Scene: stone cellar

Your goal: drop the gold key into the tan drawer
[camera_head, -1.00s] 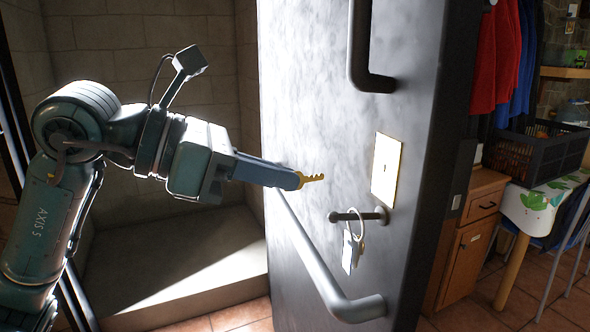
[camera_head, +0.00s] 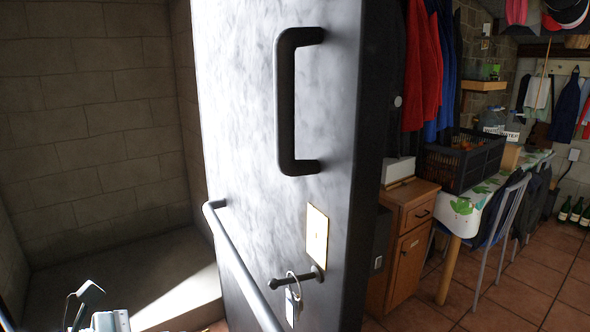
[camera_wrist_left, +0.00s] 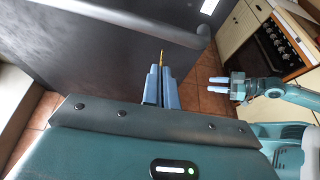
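My left gripper (camera_wrist_left: 160,85) is shut on the gold key (camera_wrist_left: 162,58) in the left wrist view. The key's toothed end sticks out past the fingertips, in front of the dark door; its head is hidden between the fingers. My right gripper (camera_wrist_left: 218,85) shows in the left wrist view, low over the tiles, fingers apart and empty.
The thick metal door (camera_head: 240,100) stands open between the alcove and the cabinet. A key ring (camera_head: 294,300) hangs at its lock. A black crate (camera_head: 465,160) sits on a table beside the cabinet, with a chair (camera_head: 500,215) in front. The tiled floor (camera_head: 530,270) is partly clear.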

